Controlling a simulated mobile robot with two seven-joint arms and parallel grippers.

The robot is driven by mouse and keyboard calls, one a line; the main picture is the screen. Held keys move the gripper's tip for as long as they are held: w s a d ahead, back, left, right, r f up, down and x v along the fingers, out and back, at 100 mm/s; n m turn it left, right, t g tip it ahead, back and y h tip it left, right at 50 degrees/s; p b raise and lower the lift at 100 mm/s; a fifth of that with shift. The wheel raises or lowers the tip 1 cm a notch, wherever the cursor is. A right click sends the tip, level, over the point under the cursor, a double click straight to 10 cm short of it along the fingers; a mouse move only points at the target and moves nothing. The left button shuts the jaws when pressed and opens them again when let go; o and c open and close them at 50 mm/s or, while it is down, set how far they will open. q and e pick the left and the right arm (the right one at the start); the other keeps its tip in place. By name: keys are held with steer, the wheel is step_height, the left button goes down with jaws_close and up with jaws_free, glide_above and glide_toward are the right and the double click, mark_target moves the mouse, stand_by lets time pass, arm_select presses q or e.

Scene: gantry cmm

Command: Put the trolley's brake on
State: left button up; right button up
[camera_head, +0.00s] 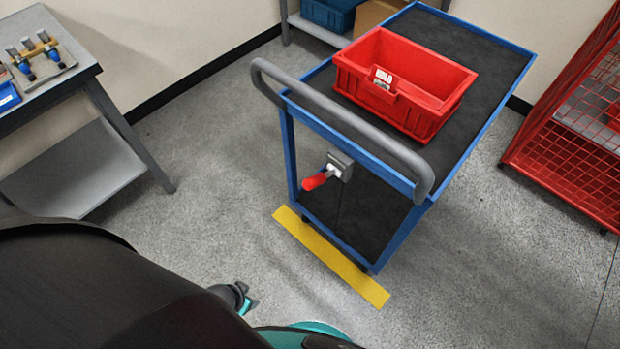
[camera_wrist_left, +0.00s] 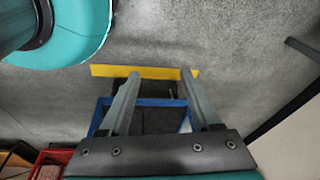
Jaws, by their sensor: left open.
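The trolley (camera_head: 352,128) is blue with dark shelves and a grey push handle (camera_head: 345,122). Its brake lever has a red grip (camera_head: 315,181) and comes out of a grey bracket (camera_head: 340,165) below the handle. The lever points left and slightly down in the head view. My left gripper (camera_wrist_left: 160,73) is open with nothing between its fingers. In the left wrist view, part of the trolley's blue frame (camera_wrist_left: 152,102) shows beyond and between the fingers. I cannot make out the brake lever there. My right gripper is not in view.
A red bin (camera_head: 420,100) with a label sits on the trolley's top. Yellow tape (camera_head: 330,255) lies on the floor at its near end. A workbench (camera_head: 85,75) stands left, a red mesh cage (camera_head: 580,150) right. The floor between bench and trolley is clear.

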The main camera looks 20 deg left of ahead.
arm_select(q)
steer(key=w+a+r+n+t+h+p, duration=0.1)
steer(key=w+a+r+t+p, duration=0.2)
steer(key=w+r, duration=1.8)
step_height(320, 180, up, 17)
steer(key=m+g+h+p, duration=0.1)
steer(key=m+g+h, duration=0.1)
steer(key=h, duration=0.1)
glide_above(306, 184)
steer(key=s+a, duration=0.4)
steer(key=s, duration=0.1)
steer(key=b+x, duration=0.1)
steer(key=x, duration=0.3)
steer(key=b+x, duration=0.1)
steer(key=x, duration=0.4)
steer(key=b+x, duration=0.1)
steer(key=x, duration=0.4)
steer(key=shift+w+a+f+b, duration=0.1)
steer(key=shift+w+b, duration=0.25)
jaws_close()
